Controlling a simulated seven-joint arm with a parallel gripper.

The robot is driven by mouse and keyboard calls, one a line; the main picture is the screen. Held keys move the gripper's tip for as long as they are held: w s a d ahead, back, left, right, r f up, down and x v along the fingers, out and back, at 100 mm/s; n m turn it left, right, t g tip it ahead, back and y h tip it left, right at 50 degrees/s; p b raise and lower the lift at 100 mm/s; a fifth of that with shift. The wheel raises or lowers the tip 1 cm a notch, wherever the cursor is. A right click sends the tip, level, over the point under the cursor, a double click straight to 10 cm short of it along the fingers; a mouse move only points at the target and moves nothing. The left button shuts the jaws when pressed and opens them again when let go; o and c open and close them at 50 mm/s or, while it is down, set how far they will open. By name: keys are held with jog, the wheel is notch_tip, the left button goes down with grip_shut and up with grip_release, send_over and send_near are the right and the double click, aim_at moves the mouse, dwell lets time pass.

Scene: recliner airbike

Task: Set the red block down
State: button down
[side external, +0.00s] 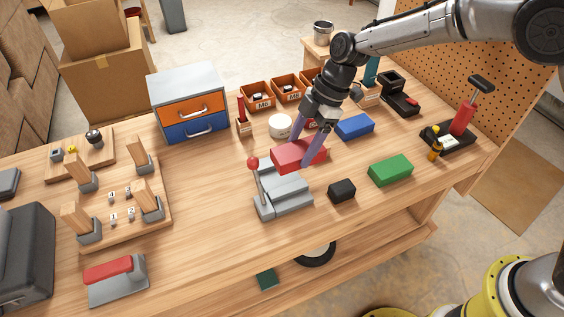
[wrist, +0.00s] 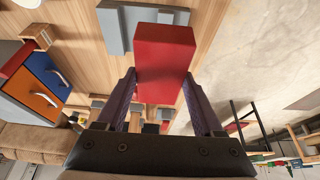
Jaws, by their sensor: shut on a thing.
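The red block (side external: 297,155) is held between the two purple-grey fingers of my gripper (side external: 308,150). In the side external view it is near the top of the grey stepped fixture with a red-knobbed lever (side external: 283,190). I cannot tell whether the block touches the fixture. In the wrist view the red block (wrist: 164,52) fills the space between the fingers of my gripper (wrist: 160,90), and part of the grey fixture (wrist: 112,28) shows behind it.
A green block (side external: 390,170), a blue block (side external: 355,127) and a black block (side external: 342,190) lie right of the fixture. A white round item (side external: 279,126) and orange bins (side external: 256,96) stand behind. A drawer cabinet (side external: 190,105) stands back left. Bare wooden table (side external: 210,200) lies left of the fixture.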

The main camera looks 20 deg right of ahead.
jog(key=w+f, duration=0.1)
jog(key=f, duration=0.1)
jog(key=w+a+f, duration=0.1)
jog(key=w+f, duration=0.1)
jog(key=w+a+f, duration=0.1)
jog(key=f, duration=0.1)
jog(key=shift+w+a+f, duration=0.1)
jog(key=shift+w+a, duration=0.15)
jog(key=shift+w, duration=0.05)
jog(key=shift+f, duration=1.4)
jog(key=shift+f, duration=0.15)
jog(key=shift+f, duration=0.35)
jog(key=shift+f, duration=0.15)
jog(key=shift+c, duration=0.3)
grip_release()
jog(key=shift+s+d, duration=0.1)
jog(key=shift+o, duration=0.2)
jog(key=shift+f, duration=0.15)
jog(key=shift+s, duration=0.1)
